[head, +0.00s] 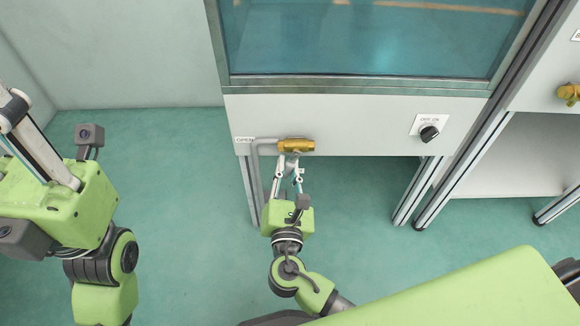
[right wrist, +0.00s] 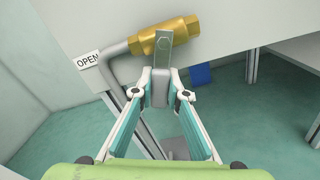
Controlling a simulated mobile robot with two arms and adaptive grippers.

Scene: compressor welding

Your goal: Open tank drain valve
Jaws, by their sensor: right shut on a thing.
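The tank drain valve (head: 296,145) is a brass body on the front panel under the tank, joined to a grey pipe (head: 256,170). In the right wrist view the brass valve (right wrist: 170,38) shows with a grey metal lever (right wrist: 163,50) that reaches down toward me. My right gripper (head: 291,161) is just below the valve in the head view. In the right wrist view its fingertips (right wrist: 160,88) are shut on the lever's lower end, which they partly hide. My left arm is at the left of the head view; its fingertips do not show clearly.
An "OPEN" label (head: 244,140) sits left of the valve. A black rotary switch (head: 429,133) is on the panel to the right. The tank window (head: 360,40) is above. Metal frame legs (head: 418,190) stand at right. Another brass fitting (head: 569,93) is at the far right.

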